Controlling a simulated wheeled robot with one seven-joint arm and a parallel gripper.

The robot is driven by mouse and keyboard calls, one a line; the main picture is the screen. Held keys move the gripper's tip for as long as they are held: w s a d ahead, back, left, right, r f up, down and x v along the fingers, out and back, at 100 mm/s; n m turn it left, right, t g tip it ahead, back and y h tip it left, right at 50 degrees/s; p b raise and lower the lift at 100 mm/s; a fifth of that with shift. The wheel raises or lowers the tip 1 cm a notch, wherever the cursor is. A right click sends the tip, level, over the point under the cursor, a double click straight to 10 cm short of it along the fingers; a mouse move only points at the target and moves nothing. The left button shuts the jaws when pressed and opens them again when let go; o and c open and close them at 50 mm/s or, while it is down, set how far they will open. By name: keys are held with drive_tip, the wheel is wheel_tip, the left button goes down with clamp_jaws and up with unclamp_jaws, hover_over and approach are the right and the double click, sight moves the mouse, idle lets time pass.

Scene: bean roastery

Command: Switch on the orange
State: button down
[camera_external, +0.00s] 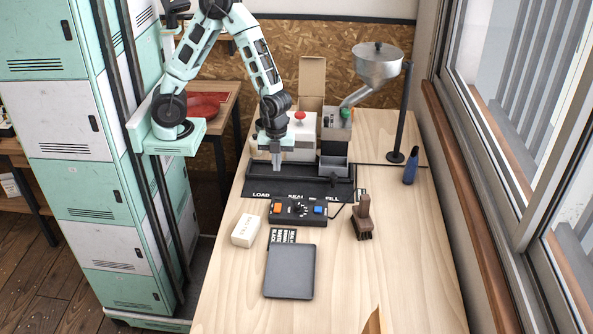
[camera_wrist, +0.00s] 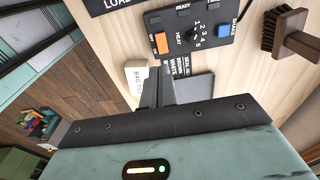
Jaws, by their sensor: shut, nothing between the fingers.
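The black control box (camera_external: 298,212) lies on the wooden table in front of the sealing machine. It has an orange rocker switch (camera_external: 278,208) at its left end, a dial in the middle and a blue switch (camera_external: 318,210) at its right. In the wrist view the orange switch (camera_wrist: 161,43) is at the upper middle, with the blue switch (camera_wrist: 222,31) to its right. My gripper (camera_external: 277,165) is shut and empty, above the black tray behind the box. In the wrist view its fingers (camera_wrist: 157,75) appear below the orange switch, apart from it. Whether the switch is on I cannot tell.
A white block (camera_external: 245,230) lies left of the box and a grey plate (camera_external: 289,271) in front. A funnel (camera_external: 377,65) on a black stand and a blue bottle (camera_external: 411,168) are farther back. The right front table is mostly clear.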

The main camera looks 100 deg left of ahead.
sight(277, 209)
drive_tip(key=m, duration=0.6)
drive_tip(key=d+m+b, duration=0.1)
drive_tip(key=m, duration=0.5)
drive_tip(key=m+b, duration=0.1)
drive_tip(key=m, duration=0.5)
drive_tip(key=shift+d+r+h, duration=0.15)
drive_tip(key=shift+d+h, duration=0.15)
drive_tip(key=f+b, duration=0.1)
drive_tip(key=f, duration=0.3)
drive_tip(key=d+f+b, duration=0.1)
drive_tip(key=f, duration=0.4)
drive_tip(key=d+f+b, duration=0.1)
drive_tip(key=f, duration=0.4)
